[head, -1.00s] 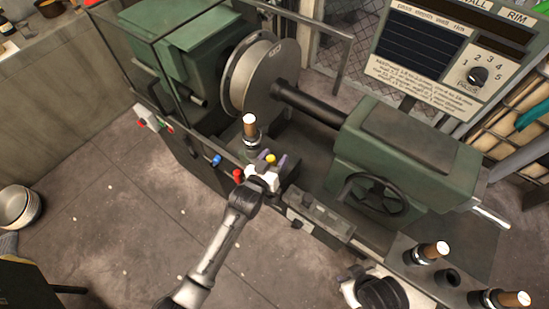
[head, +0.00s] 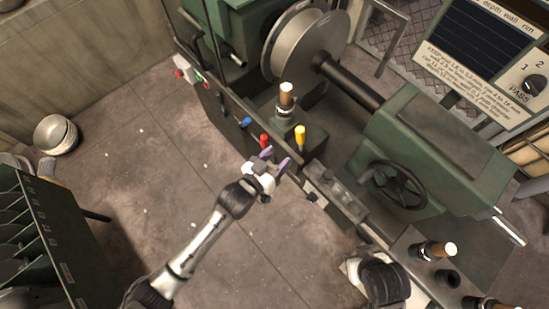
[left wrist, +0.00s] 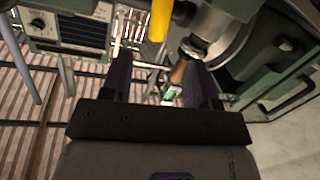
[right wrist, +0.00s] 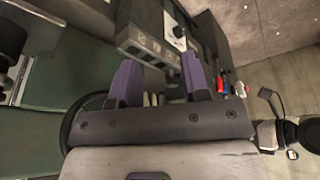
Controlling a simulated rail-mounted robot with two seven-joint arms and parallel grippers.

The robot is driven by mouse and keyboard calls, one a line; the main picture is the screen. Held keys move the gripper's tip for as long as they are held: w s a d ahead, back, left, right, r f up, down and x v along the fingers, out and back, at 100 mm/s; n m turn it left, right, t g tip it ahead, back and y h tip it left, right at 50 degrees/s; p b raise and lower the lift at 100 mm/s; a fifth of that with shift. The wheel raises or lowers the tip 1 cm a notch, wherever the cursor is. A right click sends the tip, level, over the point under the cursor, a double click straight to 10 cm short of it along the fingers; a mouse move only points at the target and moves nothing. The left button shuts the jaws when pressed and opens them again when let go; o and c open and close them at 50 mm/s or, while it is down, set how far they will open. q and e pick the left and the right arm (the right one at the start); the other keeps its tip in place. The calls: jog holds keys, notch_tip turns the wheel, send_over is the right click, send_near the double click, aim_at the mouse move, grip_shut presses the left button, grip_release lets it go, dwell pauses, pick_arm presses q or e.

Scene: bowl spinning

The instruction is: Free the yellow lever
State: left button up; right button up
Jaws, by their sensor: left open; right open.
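The yellow lever (head: 299,136) stands upright on the front of the green lathe, right of a red lever (head: 264,142) and a blue one (head: 246,122). My left gripper (head: 278,166) is open and empty, just in front of and below the yellow lever, apart from it in the head view. In the left wrist view the yellow lever (left wrist: 161,20) hangs into the top of the picture, beyond the fingers (left wrist: 160,80). My right gripper (right wrist: 157,78) is open and empty near the handwheel. In the head view its fingers cannot be made out.
A wooden-handled tool post (head: 286,98) stands behind the levers. The round spinning plate (head: 308,42), tailstock (head: 415,135) and handwheel (head: 394,186) stand beyond. Bowls (head: 56,134) are stacked on the floor at left. A dark green rack (head: 50,240) is at lower left. The floor between is clear.

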pick_arm(q)
jog(key=shift+s+a+r, duration=0.1)
jog(key=shift+s+a, duration=0.2)
